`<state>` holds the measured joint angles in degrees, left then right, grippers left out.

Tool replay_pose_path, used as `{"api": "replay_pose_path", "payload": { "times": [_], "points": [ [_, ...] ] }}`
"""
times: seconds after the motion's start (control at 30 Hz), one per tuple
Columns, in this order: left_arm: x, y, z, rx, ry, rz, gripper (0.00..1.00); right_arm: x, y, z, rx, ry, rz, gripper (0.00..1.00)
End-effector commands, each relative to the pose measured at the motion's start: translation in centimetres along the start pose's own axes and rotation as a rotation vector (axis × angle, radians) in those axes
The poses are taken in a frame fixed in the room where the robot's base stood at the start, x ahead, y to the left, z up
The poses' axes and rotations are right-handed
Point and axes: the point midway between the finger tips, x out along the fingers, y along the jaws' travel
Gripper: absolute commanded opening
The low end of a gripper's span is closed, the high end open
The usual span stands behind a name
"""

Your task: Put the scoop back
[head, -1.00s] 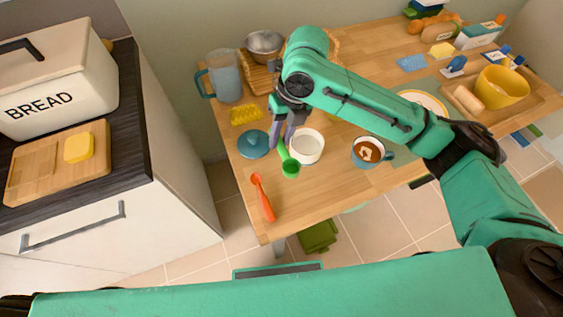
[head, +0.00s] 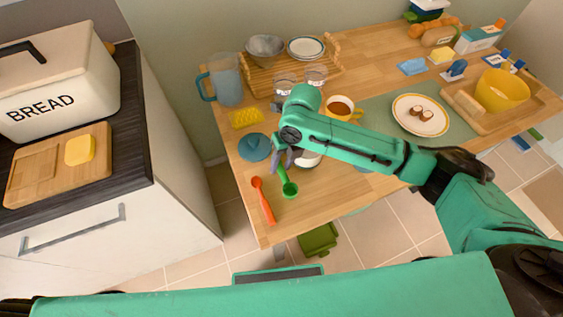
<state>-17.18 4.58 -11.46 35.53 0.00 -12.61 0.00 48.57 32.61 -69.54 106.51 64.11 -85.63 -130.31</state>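The green scoop (head: 289,188) is at the front left of the wooden table, bowl toward me and handle running back to my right gripper (head: 284,160). That gripper is shut on the handle; I cannot tell whether the scoop touches the table. The white canister (head: 309,161) is just right of the gripper, mostly hidden behind my arm. A blue round lid (head: 254,147) lies to the left of the gripper. An orange spoon (head: 262,200) lies left of the scoop. My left gripper is not in view.
A blue pitcher (head: 227,87) and yellow sponge (head: 246,118) stand behind the lid. A wooden tray (head: 262,82) with dishes is at the back. A yellow mug (head: 342,108), plate (head: 420,103) and yellow bowl (head: 502,90) are further right. The table's front left edge is near the spoon.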

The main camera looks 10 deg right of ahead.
Motion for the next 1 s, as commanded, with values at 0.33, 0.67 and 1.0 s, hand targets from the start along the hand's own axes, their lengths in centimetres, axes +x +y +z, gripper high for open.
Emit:
{"api": "replay_pose_path", "payload": {
  "times": [0.33, 0.67, 1.0],
  "points": [
    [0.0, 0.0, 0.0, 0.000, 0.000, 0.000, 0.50, -2.5, 0.0, 0.1, 0.000, -0.005, 0.000, 0.39],
    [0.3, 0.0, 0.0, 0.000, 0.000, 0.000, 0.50, -10.9, 0.1, 0.1, 0.000, -0.003, 0.001, 0.39],
    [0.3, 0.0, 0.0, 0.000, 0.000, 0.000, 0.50, -12.3, 0.1, 0.0, 0.001, 0.000, 0.000, 0.39]
  ]
}}
